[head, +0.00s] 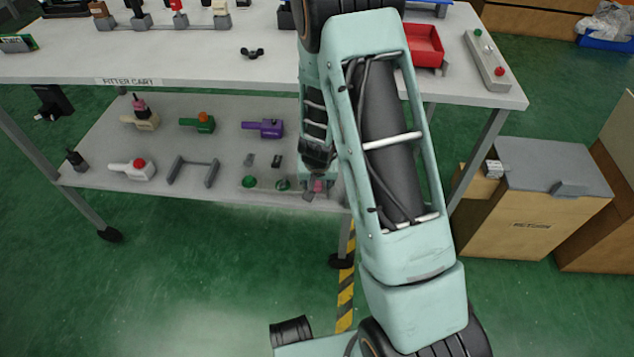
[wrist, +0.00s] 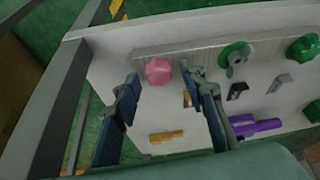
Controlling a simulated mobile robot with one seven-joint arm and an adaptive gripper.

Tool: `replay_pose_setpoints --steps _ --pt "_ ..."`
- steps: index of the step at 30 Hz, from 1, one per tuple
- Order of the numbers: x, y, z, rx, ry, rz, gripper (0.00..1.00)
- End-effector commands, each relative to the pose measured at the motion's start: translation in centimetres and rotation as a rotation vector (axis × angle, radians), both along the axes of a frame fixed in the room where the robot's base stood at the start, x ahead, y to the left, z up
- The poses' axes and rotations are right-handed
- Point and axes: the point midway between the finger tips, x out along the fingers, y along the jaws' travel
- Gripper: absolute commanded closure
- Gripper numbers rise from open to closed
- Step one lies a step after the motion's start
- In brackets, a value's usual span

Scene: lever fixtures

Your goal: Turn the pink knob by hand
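The pink knob (wrist: 158,70) is a faceted knob on a pale grey strip (wrist: 205,56) along the lower shelf. In the wrist view it shows between and just beyond the fingertips of my gripper (wrist: 160,78). The two blue-grey fingers are spread wide, one on each side of it, with a gap to each finger visible. I cannot tell how far the tips are from the knob in depth. In the head view the pink knob (head: 318,186) is partly covered by my gripper (head: 314,178) at the shelf's front right.
A green knob (wrist: 234,58) and another green knob (wrist: 303,48) share the strip. A purple fixture (head: 264,128) and a grey handle frame (head: 194,171) stand on the lower shelf. A cart leg (wrist: 62,105) is close to my gripper's left; the upper shelf (head: 250,68) is above.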

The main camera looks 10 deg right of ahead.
Motion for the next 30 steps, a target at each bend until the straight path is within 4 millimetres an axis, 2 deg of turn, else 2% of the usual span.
replay_pose_setpoints --steps 1,11,17,30 --pt "-0.01 0.00 0.01 0.000 0.000 0.000 0.65" --pt "-0.03 0.00 0.01 0.000 0.000 0.000 1.00" --pt "-0.08 0.10 0.23 0.000 0.003 -0.023 1.00" --pt "-0.13 0.28 0.51 -0.002 0.006 -0.263 1.00"
